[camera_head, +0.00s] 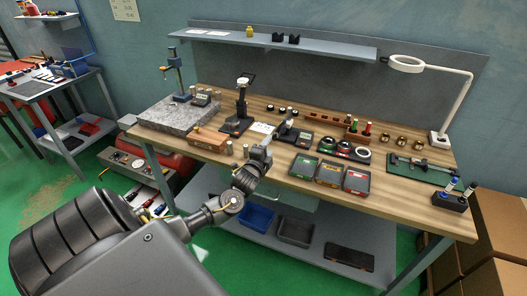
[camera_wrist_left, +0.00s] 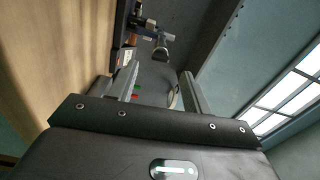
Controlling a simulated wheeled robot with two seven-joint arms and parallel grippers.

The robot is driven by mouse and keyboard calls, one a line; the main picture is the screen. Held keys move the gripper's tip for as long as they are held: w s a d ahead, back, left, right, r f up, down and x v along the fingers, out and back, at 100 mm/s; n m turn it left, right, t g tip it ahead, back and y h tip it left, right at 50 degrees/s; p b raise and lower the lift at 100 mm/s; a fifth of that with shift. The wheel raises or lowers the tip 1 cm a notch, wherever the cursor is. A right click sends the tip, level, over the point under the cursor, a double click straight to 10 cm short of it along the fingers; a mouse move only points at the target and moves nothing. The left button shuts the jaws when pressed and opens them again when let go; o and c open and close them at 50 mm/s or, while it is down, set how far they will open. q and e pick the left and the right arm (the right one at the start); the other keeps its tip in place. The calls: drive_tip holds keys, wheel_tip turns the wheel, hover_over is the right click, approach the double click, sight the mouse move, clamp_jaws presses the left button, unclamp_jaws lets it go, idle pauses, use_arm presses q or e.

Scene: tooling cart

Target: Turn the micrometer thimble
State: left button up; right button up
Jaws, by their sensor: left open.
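The micrometer (camera_head: 286,127) sits in a dark stand in the middle of the bench, small in the head view. In the left wrist view a dark device with a grey, round-ended barrel (camera_wrist_left: 165,40), apparently the micrometer and its thimble, lies ahead of the fingers. My left gripper (camera_head: 260,153) is at the bench's front edge, in front and to the left of the micrometer. Its two fingers stand apart with nothing between them in the left wrist view (camera_wrist_left: 160,78). They appear apart from the thimble. My right gripper is not in view.
The wooden bench (camera_head: 410,197) holds three colored-label boxes (camera_head: 329,173) right of my gripper. A dial gauge stand (camera_head: 239,105) and granite plate (camera_head: 168,117) stand to the left. A lamp (camera_head: 450,100) and green mat (camera_head: 425,172) are at right. A shelf (camera_head: 330,48) hangs behind.

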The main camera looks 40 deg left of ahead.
sight(274, 137)
use_arm(q)
drive_tip(key=v, duration=0.5)
drive_tip(key=shift+s+d+b, duration=0.1)
drive_tip(key=shift+s+b, duration=0.1)
drive_tip(key=shift+b, duration=0.2)
drive_tip(key=shift+c, duration=1.3)
drive_tip(key=n+b, duration=0.1)
drive_tip(key=b, duration=0.2)
drive_tip(key=w+f+n+y+b, duration=0.1)
drive_tip(key=n+b, duration=0.1)
drive_tip(key=b, duration=0.1)
drive_tip(key=shift+w+a+y, duration=0.3)
drive_tip(key=shift+a, duration=0.1)
drive_tip(key=shift+c, duration=1.1)
drive_tip(key=w+a+n, duration=0.1)
drive_tip(key=w+n, duration=0.2)
drive_tip(key=n, duration=0.2)
drive_tip(key=w+a+r+n+h+b, duration=0.1)
drive_tip(key=w+n, duration=0.2)
drive_tip(key=n, duration=0.2)
drive_tip(key=w+a+n, duration=0.1)
drive_tip(key=w+n, duration=0.3)
drive_tip(key=n, duration=0.1)
drive_tip(key=shift+a+r+h, duration=0.2)
drive_tip(key=shift+r+h, duration=0.05)
drive_tip(key=shift+h, duration=0.05)
